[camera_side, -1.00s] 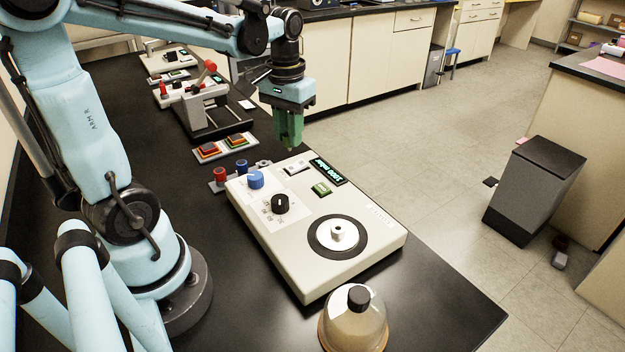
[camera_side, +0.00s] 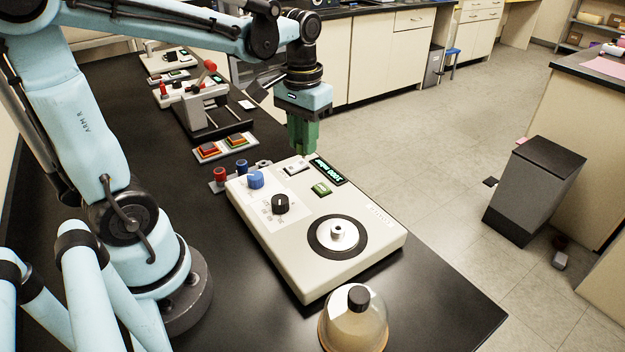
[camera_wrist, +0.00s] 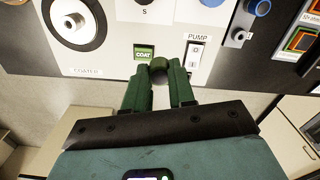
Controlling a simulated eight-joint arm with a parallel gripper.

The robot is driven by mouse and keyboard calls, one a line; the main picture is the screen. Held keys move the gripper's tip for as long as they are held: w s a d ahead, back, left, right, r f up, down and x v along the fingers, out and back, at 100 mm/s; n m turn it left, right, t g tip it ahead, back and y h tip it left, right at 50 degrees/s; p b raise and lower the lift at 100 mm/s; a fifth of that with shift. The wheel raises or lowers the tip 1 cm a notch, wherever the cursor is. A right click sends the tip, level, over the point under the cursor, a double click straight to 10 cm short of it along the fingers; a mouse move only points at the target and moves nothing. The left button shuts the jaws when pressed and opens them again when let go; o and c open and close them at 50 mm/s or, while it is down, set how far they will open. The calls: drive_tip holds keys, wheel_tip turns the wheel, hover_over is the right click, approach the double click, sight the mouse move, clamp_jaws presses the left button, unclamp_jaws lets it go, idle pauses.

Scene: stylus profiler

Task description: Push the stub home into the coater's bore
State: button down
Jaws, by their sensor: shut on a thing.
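The coater (camera_side: 285,255) is a low cream box on the black bench. Its pale disc (camera_side: 352,240) sits in a black ring, with a raised hub and a dark bore (camera_side: 337,231) at its middle; the bore also shows at upper left in the wrist view (camera_wrist: 70,23). My gripper (camera_side: 303,150) has green fingers and hangs above the coater's far edge, away from the bore. In the wrist view my gripper (camera_wrist: 158,78) is shut on a small dark round-ended stub (camera_wrist: 158,68) between its fingertips. Most of the stub is hidden by the fingers.
A clear dome with a black knob (camera_side: 358,299) stands at the coater's near side. Blue (camera_side: 256,179) and black (camera_side: 280,203) knobs, a green COAT button (camera_side: 321,189) and a PUMP switch (camera_wrist: 195,58) are on the coater. Red and blue holders (camera_side: 230,172) stand behind it.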

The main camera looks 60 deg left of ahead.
drive_tip(key=s+d+m, duration=0.2)
drive_tip(key=d+m, duration=0.2)
drive_tip(key=d, duration=1)
drive_tip(key=shift+d+r+m, duration=0.15)
drive_tip(key=shift+r+m, duration=0.2)
drive_tip(key=shift+m, duration=0.05)
drive_tip(key=shift+s, duration=0.15)
drive_tip(key=shift+f, duration=2.5)
drive_tip(key=shift+f, duration=1.25)
drive_tip(key=c, duration=0.9)
unclamp_jaws()
drive_tip(key=shift+o, duration=0.2)
drive_tip(key=shift+c, duration=0.4)
drive_tip(key=shift+r, duration=0.1)
